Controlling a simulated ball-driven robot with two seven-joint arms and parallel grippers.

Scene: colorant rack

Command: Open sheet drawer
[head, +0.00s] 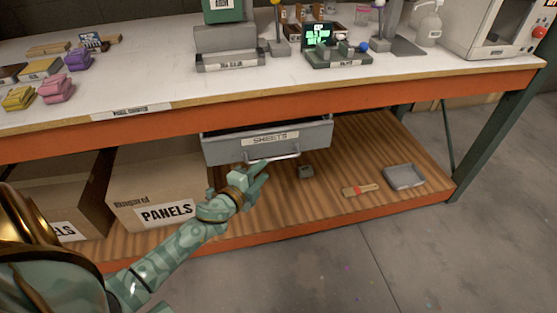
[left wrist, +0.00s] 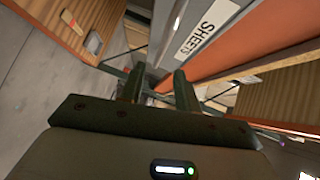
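The grey sheet drawer (head: 318,137) hangs under the workbench top, with a white "SHEETS" label on its front. It is partly out, as its dark inside shows above the front. Its pale bar handle (head: 285,156) runs along the lower front. My left gripper (head: 257,174) is just below and in front of the handle. In the left wrist view its two fingers (left wrist: 159,82) are apart, close to the drawer front (left wrist: 185,45). I cannot tell whether the handle lies between them. My right gripper is not in view.
A cardboard "PANELS" box (head: 150,185) stands left of the drawer on the wooden lower shelf (head: 335,200). The orange bench beam (head: 400,88) runs above. Floor in front is clear.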

